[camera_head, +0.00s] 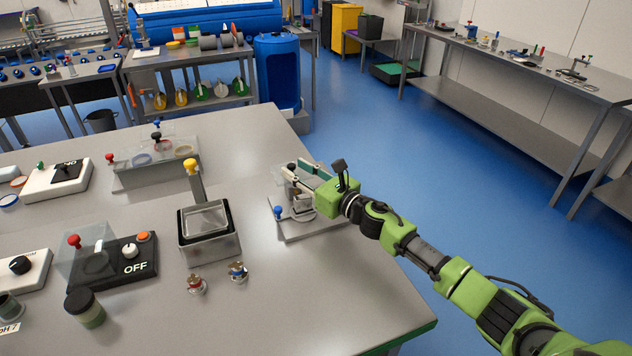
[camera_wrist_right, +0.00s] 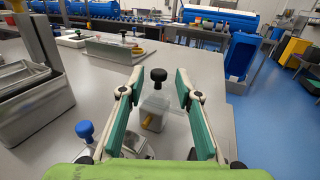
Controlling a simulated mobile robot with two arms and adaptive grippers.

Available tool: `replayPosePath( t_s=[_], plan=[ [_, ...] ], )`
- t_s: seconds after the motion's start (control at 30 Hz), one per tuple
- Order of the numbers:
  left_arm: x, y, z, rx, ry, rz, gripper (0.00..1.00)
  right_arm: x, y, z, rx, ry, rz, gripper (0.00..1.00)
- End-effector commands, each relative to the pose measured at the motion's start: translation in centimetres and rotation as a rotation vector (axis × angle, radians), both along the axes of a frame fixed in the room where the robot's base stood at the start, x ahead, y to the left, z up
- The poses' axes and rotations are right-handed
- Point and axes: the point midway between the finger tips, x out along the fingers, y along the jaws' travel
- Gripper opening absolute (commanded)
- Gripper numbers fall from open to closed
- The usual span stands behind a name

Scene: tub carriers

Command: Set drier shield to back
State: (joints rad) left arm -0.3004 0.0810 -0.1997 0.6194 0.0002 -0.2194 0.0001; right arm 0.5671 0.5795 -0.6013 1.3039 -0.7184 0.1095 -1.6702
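No part is labelled drier. My right gripper (camera_head: 303,176) is open over a small metal-based device (camera_head: 320,228) near the table's right edge. In the right wrist view, its two green-padded fingers (camera_wrist_right: 160,76) stand apart on either side of a black knob (camera_wrist_right: 157,75). The knob rises above a clear shield (camera_wrist_right: 160,103); I see no finger touching it. A blue knob (camera_wrist_right: 84,130) stands at the device's near left, and also shows in the head view (camera_head: 278,211). The gripper hides part of the device in the head view. My left gripper is not in view.
A metal container with a yellow-knobbed handle (camera_head: 208,247) stands left of the device. Red (camera_head: 196,284) and blue (camera_head: 238,271) topped fittings sit in front. Farther left is a black OFF box (camera_head: 140,257) with a clear red-knobbed cover (camera_head: 82,262). Table is clear at front right.

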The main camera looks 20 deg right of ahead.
Motion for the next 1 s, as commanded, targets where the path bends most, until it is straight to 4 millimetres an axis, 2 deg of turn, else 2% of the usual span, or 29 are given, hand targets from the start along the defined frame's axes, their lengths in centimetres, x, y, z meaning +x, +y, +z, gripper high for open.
replayPosePath(
  t_s=[0.2, 0.4, 0.6, 1.0],
  plan=[
    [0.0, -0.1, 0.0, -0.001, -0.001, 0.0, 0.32, -4.3, -2.0, -0.3, -0.001, 0.004, 0.0, 0.31],
    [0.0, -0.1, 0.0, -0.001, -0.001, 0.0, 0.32, -6.9, -3.2, -0.2, 0.0, 0.002, 0.0, 0.31],
    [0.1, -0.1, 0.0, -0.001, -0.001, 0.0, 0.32, -8.0, -3.6, -0.1, 0.0, 0.001, 0.0, 0.31],
    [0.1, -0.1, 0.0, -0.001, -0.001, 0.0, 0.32, -8.0, -3.7, 0.0, 0.0, 0.001, 0.0, 0.31]
  ],
)
